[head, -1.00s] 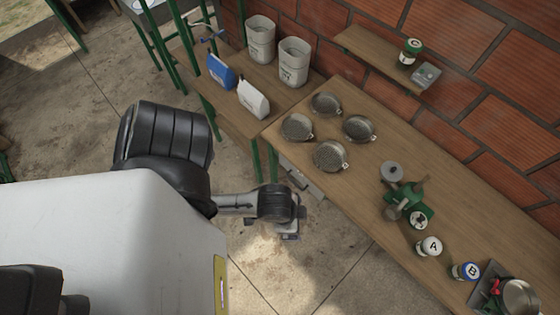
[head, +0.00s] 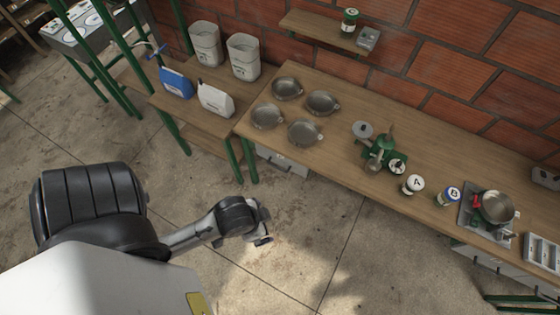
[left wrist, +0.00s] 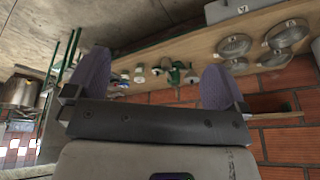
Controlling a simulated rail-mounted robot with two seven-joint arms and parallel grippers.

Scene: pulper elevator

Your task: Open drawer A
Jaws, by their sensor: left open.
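A light grey drawer (head: 280,162) with a dark handle is under the left end of the long wooden table (head: 330,105); it looks shut. No letter on it is readable in the head view. More light drawer fronts (head: 498,266) are under the table's right part, with labels too small to read. My left gripper (head: 264,228) is over the floor, in front of and apart from the left drawer. In the left wrist view the gripper (left wrist: 157,82) is open with nothing between its fingers. A grey drawer front (left wrist: 225,9) with a small unclear mark shows upside down at that view's top right.
Several metal pans (head: 303,131), a green grinder (head: 380,148), jars A (head: 413,184) and B (head: 447,196) and a pot on a stove (head: 494,207) stand on the table. Green legs (head: 249,160) of a side table are left of the drawer. The floor in front is clear.

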